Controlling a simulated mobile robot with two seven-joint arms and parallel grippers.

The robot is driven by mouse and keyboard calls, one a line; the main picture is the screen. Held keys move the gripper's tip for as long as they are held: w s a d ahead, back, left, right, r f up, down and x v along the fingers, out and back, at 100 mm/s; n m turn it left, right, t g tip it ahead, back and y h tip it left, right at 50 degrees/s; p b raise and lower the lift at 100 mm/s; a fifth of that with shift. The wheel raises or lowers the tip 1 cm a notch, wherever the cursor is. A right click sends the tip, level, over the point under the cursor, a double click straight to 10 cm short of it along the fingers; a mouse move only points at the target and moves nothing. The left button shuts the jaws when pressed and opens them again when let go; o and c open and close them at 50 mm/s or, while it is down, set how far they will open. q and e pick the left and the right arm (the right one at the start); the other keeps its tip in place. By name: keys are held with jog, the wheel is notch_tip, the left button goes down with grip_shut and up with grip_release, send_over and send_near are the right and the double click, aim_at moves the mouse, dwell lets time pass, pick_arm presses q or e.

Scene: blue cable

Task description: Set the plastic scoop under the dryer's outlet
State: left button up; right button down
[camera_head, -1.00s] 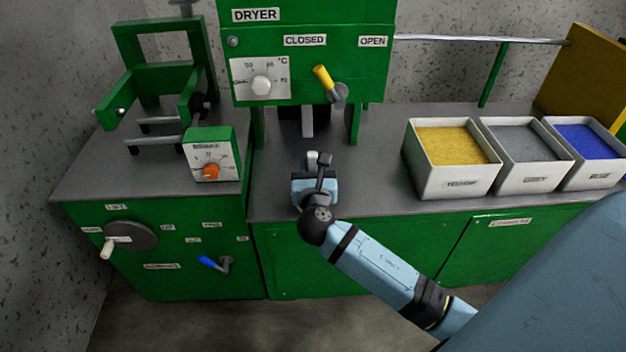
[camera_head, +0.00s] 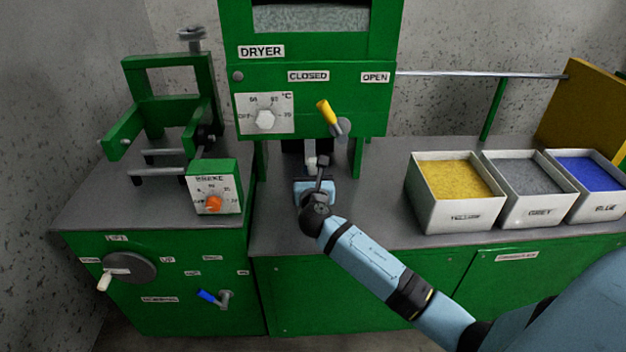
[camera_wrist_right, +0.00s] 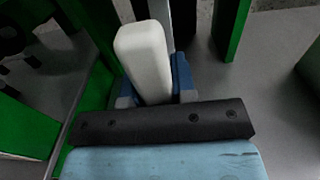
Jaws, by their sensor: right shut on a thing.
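The green dryer (camera_head: 300,60) stands at the back of the bench, with a yellow-handled lever (camera_head: 327,113) on its front between the CLOSED and OPEN labels. The dryer's outlet is hidden behind its front panel. My right gripper (camera_head: 314,168) is in front of the dryer, between its green legs. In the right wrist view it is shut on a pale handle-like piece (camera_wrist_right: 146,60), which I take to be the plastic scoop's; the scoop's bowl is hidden. The same pale piece shows small in the head view (camera_head: 310,162). My left gripper is not in view.
White bins of yellow (camera_head: 452,190), grey (camera_head: 530,180) and blue (camera_head: 588,172) granules stand on the right of the bench. Grey bench top (camera_head: 380,200) is clear between the dryer and the bins.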

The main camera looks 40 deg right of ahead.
jog(key=x, duration=0.6)
dwell(0.4)
jog(key=shift+f, duration=0.45)
dwell(0.3)
jog(key=c, duration=0.8)
grip_release()
jog(key=shift+c, duration=0.2)
